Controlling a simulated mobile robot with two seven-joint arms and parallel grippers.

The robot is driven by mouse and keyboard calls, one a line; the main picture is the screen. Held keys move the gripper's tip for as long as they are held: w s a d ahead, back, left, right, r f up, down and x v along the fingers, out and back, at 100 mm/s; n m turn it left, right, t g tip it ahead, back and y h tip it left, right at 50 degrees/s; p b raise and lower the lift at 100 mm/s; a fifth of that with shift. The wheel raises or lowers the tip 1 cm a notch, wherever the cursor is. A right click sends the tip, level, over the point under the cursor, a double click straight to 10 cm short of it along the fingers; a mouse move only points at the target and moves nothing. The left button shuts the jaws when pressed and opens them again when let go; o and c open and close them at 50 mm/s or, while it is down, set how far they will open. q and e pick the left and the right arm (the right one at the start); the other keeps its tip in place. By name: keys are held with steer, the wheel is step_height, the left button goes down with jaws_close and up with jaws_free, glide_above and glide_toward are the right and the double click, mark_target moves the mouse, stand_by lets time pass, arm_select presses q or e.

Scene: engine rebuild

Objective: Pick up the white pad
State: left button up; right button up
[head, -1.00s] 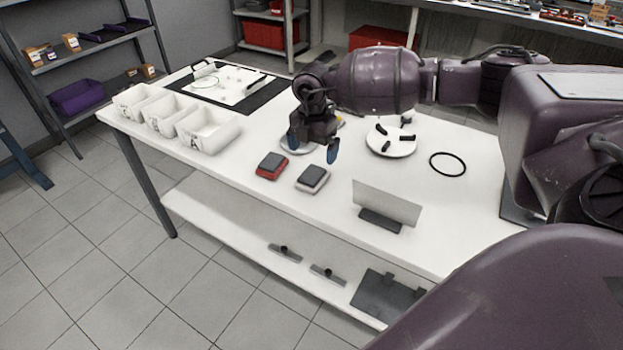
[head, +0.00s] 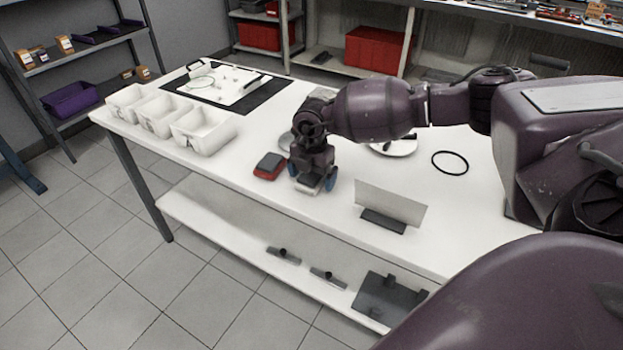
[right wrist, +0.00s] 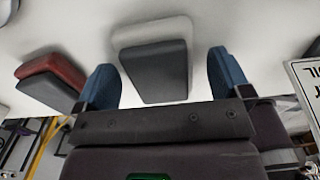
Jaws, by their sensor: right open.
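The white pad (head: 306,189) has a dark grey top and a white base. It lies on the white table near its front edge, partly hidden by my right gripper in the head view. My right gripper (head: 314,182) is open, pointing down over the pad. In the right wrist view the white pad (right wrist: 155,72) lies between the two blue fingertips of my right gripper (right wrist: 163,80), with a gap on each side. My left gripper is not in view.
A red pad (head: 269,166) with a dark top lies just left of the white pad, also in the right wrist view (right wrist: 50,80). A sign holder (head: 390,205) stands to the right. White bins (head: 205,130), a plate (head: 395,148) and a black ring (head: 450,162) are on the table (head: 250,160).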

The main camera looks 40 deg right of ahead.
mark_target(312, 174)
steer(key=c, duration=1)
step_height(312, 174, up, 7)
steer(key=shift+f+p, duration=0.15)
steer(key=shift+p, duration=0.55)
step_height(312, 174, up, 13)
steer(key=shift+r+p, duration=0.2)
steer(key=shift+p, duration=0.75)
